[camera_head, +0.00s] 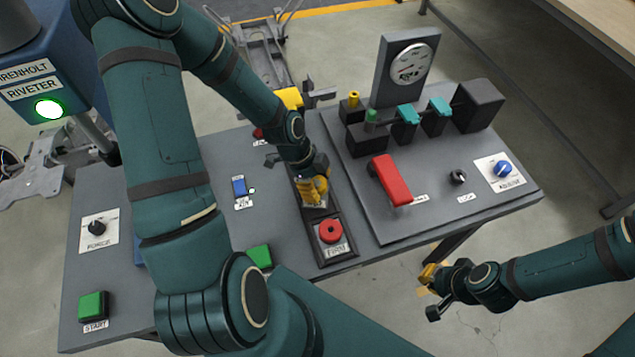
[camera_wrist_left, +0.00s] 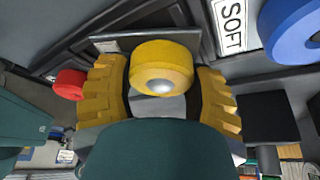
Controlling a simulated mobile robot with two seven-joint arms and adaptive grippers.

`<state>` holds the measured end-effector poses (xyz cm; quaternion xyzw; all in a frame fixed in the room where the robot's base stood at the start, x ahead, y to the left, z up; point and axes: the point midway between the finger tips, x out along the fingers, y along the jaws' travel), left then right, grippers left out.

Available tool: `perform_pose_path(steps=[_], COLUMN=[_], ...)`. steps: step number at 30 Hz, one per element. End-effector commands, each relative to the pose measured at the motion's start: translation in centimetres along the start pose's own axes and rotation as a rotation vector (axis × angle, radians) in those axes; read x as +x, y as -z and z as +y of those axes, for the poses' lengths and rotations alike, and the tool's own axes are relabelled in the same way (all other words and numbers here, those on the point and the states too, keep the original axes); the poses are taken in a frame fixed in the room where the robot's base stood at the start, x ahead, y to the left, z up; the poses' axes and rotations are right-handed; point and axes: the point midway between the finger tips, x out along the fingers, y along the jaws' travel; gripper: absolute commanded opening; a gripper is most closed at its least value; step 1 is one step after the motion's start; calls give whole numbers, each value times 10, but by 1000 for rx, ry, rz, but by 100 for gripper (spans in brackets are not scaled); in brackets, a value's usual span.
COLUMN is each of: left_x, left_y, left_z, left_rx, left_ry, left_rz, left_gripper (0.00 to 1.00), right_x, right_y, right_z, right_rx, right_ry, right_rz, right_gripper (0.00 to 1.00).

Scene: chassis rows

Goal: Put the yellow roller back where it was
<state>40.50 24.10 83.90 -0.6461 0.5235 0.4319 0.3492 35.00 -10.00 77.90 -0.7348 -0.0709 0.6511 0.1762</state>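The yellow roller (camera_wrist_left: 162,62) shows large in the left wrist view, between the two ridged yellow fingers of my left gripper (camera_wrist_left: 163,80). The dark inner pads lie close against both its sides, so the gripper looks shut on it. In the head view my left gripper (camera_head: 313,190) is low over the dark strip (camera_head: 335,250) on the panel, beside the red roller marked FIRM (camera_head: 330,231). I cannot tell whether the yellow roller rests in its place or is just above it. My right gripper (camera_head: 430,293) looks open and empty, beyond the table's front edge.
In the wrist view a blue round part (camera_wrist_left: 292,30) stands by the SOFT label (camera_wrist_left: 230,27). The raised plate with the red lever (camera_head: 390,180) and gauge (camera_head: 410,62) is to the right. Green buttons (camera_head: 92,306) lie left. My left arm hides much of the table.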

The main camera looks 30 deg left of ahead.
Motion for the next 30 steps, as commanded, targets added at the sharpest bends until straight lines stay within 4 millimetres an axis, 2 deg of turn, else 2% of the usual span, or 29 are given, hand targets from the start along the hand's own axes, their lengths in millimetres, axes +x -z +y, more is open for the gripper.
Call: perform_pose_path(steps=[1,2,3,11,16,30], left_x=[0,0,0,0,-9,-101], left_y=[0,0,0,0,3,2], left_z=[0,0,0,0,0,-1], left_rx=[0,0,0,0,-1,-2], left_ry=[0,0,0,0,2,4], left_rz=[0,0,0,0,-1,-2], left_gripper=[73,83,88,88,88,88], right_x=[0,0,0,0,-6,-28], right_y=[0,0,0,0,2,12], right_z=[0,0,0,0,-2,-10], right_rx=[0,0,0,0,1,8], right_ry=[0,0,0,0,0,-3], right_rz=[-1,-1,-1,0,4,26], right_gripper=[0,0,0,0,0,0])
